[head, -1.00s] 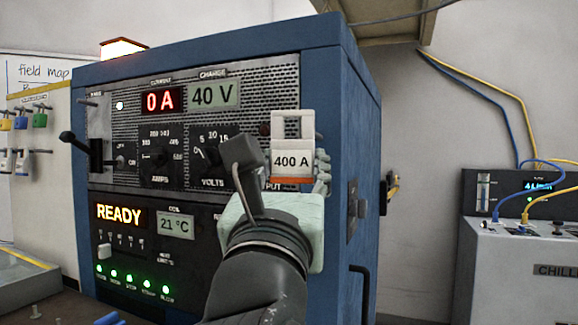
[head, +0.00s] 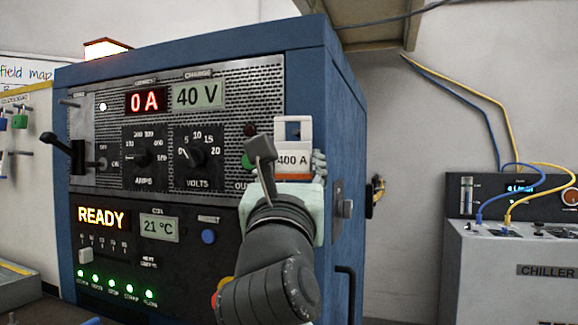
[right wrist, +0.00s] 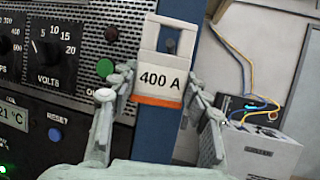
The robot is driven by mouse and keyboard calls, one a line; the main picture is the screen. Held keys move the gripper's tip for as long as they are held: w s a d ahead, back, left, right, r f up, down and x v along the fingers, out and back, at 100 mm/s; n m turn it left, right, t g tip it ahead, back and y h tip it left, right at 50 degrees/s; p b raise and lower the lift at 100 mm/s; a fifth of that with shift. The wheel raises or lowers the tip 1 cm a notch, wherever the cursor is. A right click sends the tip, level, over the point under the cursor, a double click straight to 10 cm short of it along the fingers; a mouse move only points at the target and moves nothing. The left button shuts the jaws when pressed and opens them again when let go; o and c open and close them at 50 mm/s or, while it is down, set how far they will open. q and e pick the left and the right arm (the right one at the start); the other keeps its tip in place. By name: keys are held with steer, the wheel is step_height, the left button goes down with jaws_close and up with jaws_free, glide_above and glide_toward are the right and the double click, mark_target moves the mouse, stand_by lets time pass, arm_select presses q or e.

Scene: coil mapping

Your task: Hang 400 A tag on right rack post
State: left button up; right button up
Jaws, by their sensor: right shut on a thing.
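The 400 A tag (head: 292,160) is a white plate with an orange lower edge and a square opening at its top. My right gripper (right wrist: 158,98) is shut on the tag, with a finger at each side, and holds it upright. The tag is in front of the rack's blue right post (right wrist: 154,143). A small dark round shape, perhaps a peg end, shows through the opening in the right wrist view. I cannot tell whether it passes through the opening. My left gripper is not in view.
The blue power rack (head: 335,120) has dials, displays and a lever (head: 55,143) on its front. A green button (right wrist: 105,67) is just left of the tag. A chiller (head: 520,262) with blue and yellow hoses stands at right.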

steer(key=shift+w+d+f+b, duration=0.1)
steer(key=shift+w+d+b, duration=0.15)
steer(key=shift+w, duration=0.4)
steer(key=shift+w+d+f+b, duration=0.1)
steer(key=shift+w+d+b, duration=0.15)
steer(key=shift+w, duration=0.35)
steer(key=shift+w+r, duration=0.1)
steer(key=shift+w, duration=0.05)
steer(key=shift+o, duration=0.2)
steer(key=shift+r, duration=0.1)
steer(key=shift+w+d+f, duration=0.1)
steer(key=shift+f, duration=0.4)
steer(key=o, duration=0.6)
steer(key=shift+w, duration=0.1)
steer(key=o, duration=0.4)
steer(key=shift+w+d+f, duration=0.1)
steer(key=shift+w+f, duration=0.05)
steer(key=shift+w, duration=0.05)
steer(key=shift+c, duration=0.2)
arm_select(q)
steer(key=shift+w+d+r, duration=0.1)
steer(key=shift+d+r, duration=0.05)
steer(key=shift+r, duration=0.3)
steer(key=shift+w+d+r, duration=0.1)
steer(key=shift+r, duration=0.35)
arm_select(e)
steer(key=shift+o, duration=0.6)
steer(key=shift+s+r, duration=0.2)
